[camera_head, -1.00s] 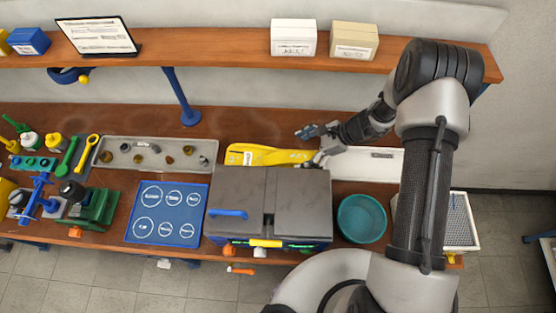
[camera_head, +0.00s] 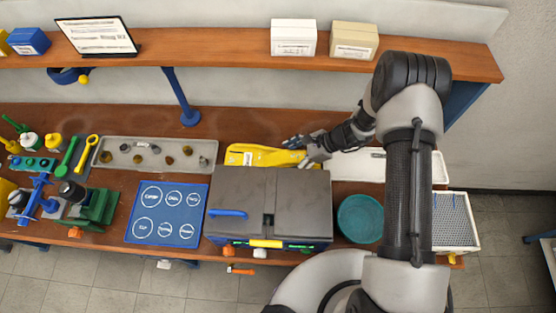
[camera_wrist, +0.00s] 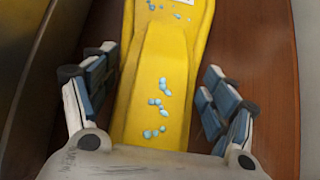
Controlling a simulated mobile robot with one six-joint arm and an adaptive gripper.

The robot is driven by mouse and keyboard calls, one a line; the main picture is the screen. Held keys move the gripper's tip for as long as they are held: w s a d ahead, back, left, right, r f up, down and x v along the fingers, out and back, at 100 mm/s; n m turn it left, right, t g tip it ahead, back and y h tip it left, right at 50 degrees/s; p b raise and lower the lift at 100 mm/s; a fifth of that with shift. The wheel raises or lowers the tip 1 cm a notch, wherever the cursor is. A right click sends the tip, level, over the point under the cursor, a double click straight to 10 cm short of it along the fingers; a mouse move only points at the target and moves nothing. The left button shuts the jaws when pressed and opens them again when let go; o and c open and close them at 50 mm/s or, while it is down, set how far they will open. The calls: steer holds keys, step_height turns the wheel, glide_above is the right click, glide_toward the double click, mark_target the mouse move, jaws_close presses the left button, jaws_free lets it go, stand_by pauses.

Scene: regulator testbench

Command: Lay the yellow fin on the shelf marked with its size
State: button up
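The yellow fin (camera_head: 268,155) lies on the workbench behind the grey cabinet, with a small white label near its left end. In the wrist view the fin (camera_wrist: 165,55) is long and stepped, with pale blue spots on it. My gripper (camera_head: 301,151) is at the fin's right end. In the wrist view my gripper (camera_wrist: 160,78) is open, with one finger on each side of the fin and gaps between fingers and fin. I cannot read a size on the fin's label or make out a shelf with size marks.
The grey cabinet (camera_head: 300,192) with a blue handle stands in front of the fin. A teal bowl (camera_head: 360,218) is to its right, a blue mat (camera_head: 168,213) to its left. An upper wooden shelf (camera_head: 220,53) carries boxes. A parts tray (camera_head: 125,160) lies left of the fin.

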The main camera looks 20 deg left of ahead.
steer(key=c, duration=0.9)
steer(key=shift+c, duration=1.2)
steer(key=shift+r, duration=0.15)
